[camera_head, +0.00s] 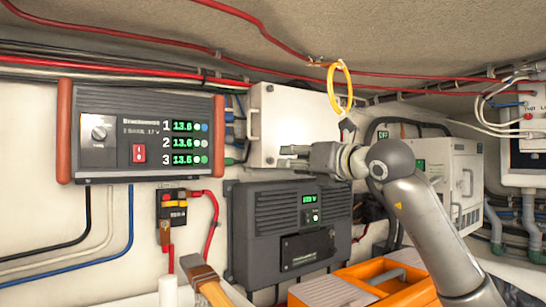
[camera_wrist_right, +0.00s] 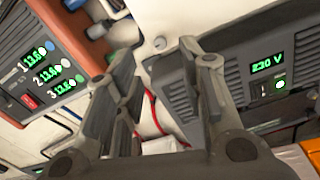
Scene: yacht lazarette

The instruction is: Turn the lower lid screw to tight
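A white box with a flat lid (camera_head: 290,108) is on the wall in the middle of the head view. A small round screw head (camera_wrist_right: 160,43), seemingly the lower lid screw, shows on the white lid in the right wrist view. My right gripper (camera_head: 284,156) is at the lid's lower edge in the head view. In the right wrist view its two fingers (camera_wrist_right: 165,58) are apart, with the screw head beyond and between their tips. Nothing is held. I cannot tell the screw's turn from these frames. My left gripper is not in view.
A dark charger (camera_head: 290,225) with a green display is just below the box. A black panel (camera_head: 145,133) with red ends is to the left. A yellow ring (camera_head: 339,87) hangs in front of the lid's right side. An orange toolbox (camera_head: 385,287) is below my arm.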

